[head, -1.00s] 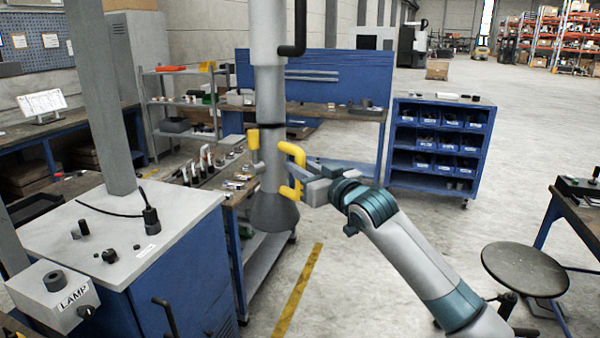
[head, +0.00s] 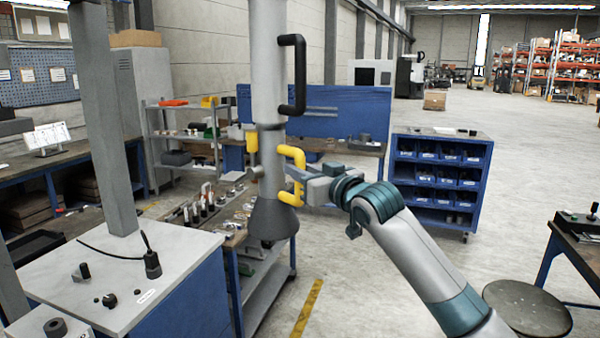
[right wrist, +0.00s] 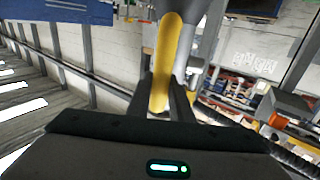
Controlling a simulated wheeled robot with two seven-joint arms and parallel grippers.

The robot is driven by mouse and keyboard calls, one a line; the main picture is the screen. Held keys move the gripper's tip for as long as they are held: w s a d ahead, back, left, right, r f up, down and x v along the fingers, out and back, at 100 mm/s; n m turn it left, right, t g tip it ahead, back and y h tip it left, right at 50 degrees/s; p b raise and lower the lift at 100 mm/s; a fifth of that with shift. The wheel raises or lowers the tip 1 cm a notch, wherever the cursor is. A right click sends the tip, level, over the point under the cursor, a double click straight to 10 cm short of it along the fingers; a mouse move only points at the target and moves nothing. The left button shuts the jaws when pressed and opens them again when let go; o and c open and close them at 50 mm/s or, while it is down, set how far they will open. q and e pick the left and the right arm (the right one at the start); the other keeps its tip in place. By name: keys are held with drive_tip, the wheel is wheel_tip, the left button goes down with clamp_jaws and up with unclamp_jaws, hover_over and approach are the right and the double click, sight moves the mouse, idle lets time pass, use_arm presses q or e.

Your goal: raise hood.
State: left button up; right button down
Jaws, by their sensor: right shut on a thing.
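The hood is a grey cone (head: 272,222) at the lower end of a vertical grey tube (head: 267,60) in the middle of the head view. A yellow handle (head: 293,153) sticks out on its right side, and another yellow grip (head: 252,141) is on its left. My right gripper (head: 304,190) comes in from the right and is shut on the right yellow handle. In the right wrist view this yellow handle (right wrist: 165,60) stands between the two dark fingers (right wrist: 161,98). The fingertips are partly hidden. My left gripper is not in view.
A black handle (head: 300,72) is on the tube above the hood. A bench with small tools (head: 215,207) stands behind and left of the hood. A blue cabinet with a grey top (head: 130,265) is at front left, a round stool (head: 528,308) at front right. Open floor lies right.

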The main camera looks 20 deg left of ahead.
drive_tip(key=c, duration=1.6)
unclamp_jaws()
drive_tip(key=shift+r, duration=0.45)
drive_tip(key=shift+c, duration=0.2)
drive_tip(key=shift+o, duration=0.3)
drive_tip(key=shift+f, duration=0.1)
drive_tip(key=shift+d+f, duration=0.1)
drive_tip(key=shift+f, duration=0.05)
drive_tip(key=shift+s+d+b, duration=0.35)
drive_tip(key=shift+b, duration=0.05)
drive_tip(key=b+v, duration=0.6)
drive_tip(key=v, duration=1)
drive_tip(key=shift+s+b, duration=0.15)
drive_tip(key=shift+b, duration=0.15)
drive_tip(key=shift+d, duration=0.15)
